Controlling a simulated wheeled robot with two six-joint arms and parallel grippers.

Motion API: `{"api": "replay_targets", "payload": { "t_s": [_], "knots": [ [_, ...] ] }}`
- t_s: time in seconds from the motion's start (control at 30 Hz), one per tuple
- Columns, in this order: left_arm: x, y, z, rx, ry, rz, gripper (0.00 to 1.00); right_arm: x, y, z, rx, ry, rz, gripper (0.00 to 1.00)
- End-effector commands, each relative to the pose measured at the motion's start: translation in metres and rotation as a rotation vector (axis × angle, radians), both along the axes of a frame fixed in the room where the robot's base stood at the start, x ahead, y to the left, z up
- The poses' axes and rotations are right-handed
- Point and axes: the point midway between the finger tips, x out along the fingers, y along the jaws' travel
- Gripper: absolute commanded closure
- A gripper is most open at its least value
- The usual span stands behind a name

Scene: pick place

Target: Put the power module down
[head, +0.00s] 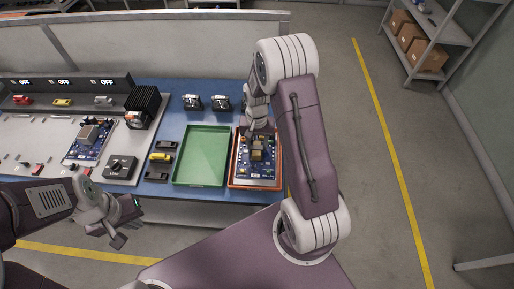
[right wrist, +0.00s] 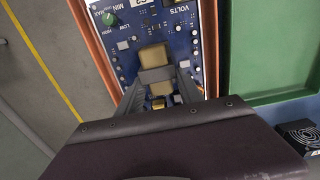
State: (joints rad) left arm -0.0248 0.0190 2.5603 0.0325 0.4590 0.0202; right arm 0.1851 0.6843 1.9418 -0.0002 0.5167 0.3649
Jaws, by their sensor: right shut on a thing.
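The power module, a blue circuit board (head: 262,172) with a tan block on it, is within the outline of an orange tray (head: 232,173) at the right end of the table. It also shows in the right wrist view (right wrist: 187,38), between the tray's orange walls. My right gripper (head: 257,138) is over it and shut on its tan block; the fingers show in the right wrist view (right wrist: 158,85). I cannot tell whether the board rests on the tray floor. My left gripper (head: 128,224) is open and empty in front of the table.
An empty green tray (head: 202,155) stands left of the orange tray. Further left are a black finned unit (head: 144,106), another blue board (head: 88,140) and small modules. Two black fan units (head: 220,103) stand behind the green tray.

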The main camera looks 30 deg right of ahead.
Motion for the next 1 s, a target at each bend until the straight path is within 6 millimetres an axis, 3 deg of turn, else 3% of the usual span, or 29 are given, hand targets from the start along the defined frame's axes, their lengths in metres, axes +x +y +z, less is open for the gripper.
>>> {"api": "replay_targets", "payload": {
  "t_s": [0.33, 0.37, 0.4, 0.43, 0.77, 0.87, 1.0],
  "knots": [
    [0.0, 0.0, -0.001, 0.0, -0.001, 0.0, 1.0, 0.001, 0.0, -0.002, -0.001, -0.003, 0.0, 1.0],
    [0.0, 0.0, -0.001, 0.0, -0.001, 0.0, 1.0, 0.0, 0.0, -0.002, -0.001, -0.001, 0.0, 0.48],
    [0.0, 0.0, -0.001, 0.0, -0.001, 0.0, 1.0, 0.0, 0.0, -0.002, -0.001, -0.001, 0.0, 0.37],
    [0.0, 0.0, -0.001, 0.0, -0.001, 0.0, 1.0, 0.0, 0.0, -0.002, -0.001, -0.001, 0.0, 0.35],
    [0.0, 0.0, 0.002, 0.0, -0.001, 0.0, 1.0, 0.001, 0.0, 0.003, -0.001, -0.003, 0.0, 0.35],
    [0.0, 0.0, 0.003, 0.0, -0.001, 0.0, 1.0, 0.002, 0.0, 0.019, -0.001, -0.006, 0.0, 0.35],
    [0.0, 0.0, 0.006, 0.0, -0.001, 0.0, 1.0, 0.002, 0.0, 0.057, -0.002, -0.008, 0.0, 0.35]
  ]
}}
